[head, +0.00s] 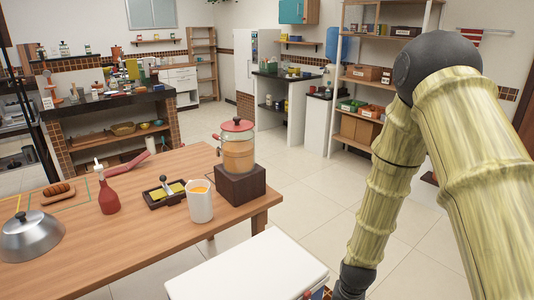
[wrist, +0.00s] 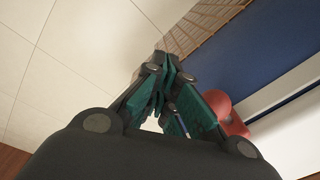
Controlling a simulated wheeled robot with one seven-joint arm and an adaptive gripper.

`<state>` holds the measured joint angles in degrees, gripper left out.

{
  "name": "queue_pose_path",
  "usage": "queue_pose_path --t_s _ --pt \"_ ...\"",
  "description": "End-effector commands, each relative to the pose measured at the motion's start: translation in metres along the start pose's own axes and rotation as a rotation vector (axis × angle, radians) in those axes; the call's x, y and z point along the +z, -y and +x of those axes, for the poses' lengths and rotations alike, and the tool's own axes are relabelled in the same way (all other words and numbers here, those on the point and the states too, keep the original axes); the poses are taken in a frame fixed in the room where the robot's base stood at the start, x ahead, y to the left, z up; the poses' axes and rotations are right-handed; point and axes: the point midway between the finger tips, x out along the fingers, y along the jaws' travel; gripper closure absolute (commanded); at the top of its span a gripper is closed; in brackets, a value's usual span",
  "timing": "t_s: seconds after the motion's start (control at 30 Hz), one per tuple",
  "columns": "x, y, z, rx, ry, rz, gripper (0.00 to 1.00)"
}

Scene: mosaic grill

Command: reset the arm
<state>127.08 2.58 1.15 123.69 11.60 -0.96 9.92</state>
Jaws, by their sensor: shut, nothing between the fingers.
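My arm fills the right side of the head view, bent at a dark elbow joint, with its lower part hanging down beside a white box-like surface. In the wrist view my gripper (wrist: 168,75) is shut and empty, its dark fingers with green pads brought together. The gripper itself is not seen in the head view. Beyond the fingers the wrist view shows pale floor tiles (wrist: 60,60), a blue surface (wrist: 225,60) and a rounded red thing (wrist: 232,118) at the right.
A wooden table (head: 120,245) at the left holds a metal dome (head: 32,236), a red bottle (head: 108,195), a white pitcher (head: 200,203) and a drink dispenser (head: 238,150). A white-topped box (head: 250,270) stands in front. Shelves (head: 360,80) stand behind. Open floor (head: 300,200) lies between.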

Motion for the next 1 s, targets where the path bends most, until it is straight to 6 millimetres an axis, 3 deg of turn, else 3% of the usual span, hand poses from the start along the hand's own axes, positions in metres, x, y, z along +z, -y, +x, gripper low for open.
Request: queue_pose_path --t_s 0.1,0.3,0.6,0.8,1.0 --pt "0.04 -0.026 0.039 0.03 0.008 -0.056 1.0" --pt "0.107 -0.063 0.086 0.058 0.015 -0.156 1.0" --pt "0.207 -0.109 0.123 0.061 0.031 -0.297 1.0" --pt "0.244 -0.123 0.128 0.051 0.035 -0.349 1.0" --pt "0.252 -0.126 0.129 0.046 0.034 -0.362 1.0"
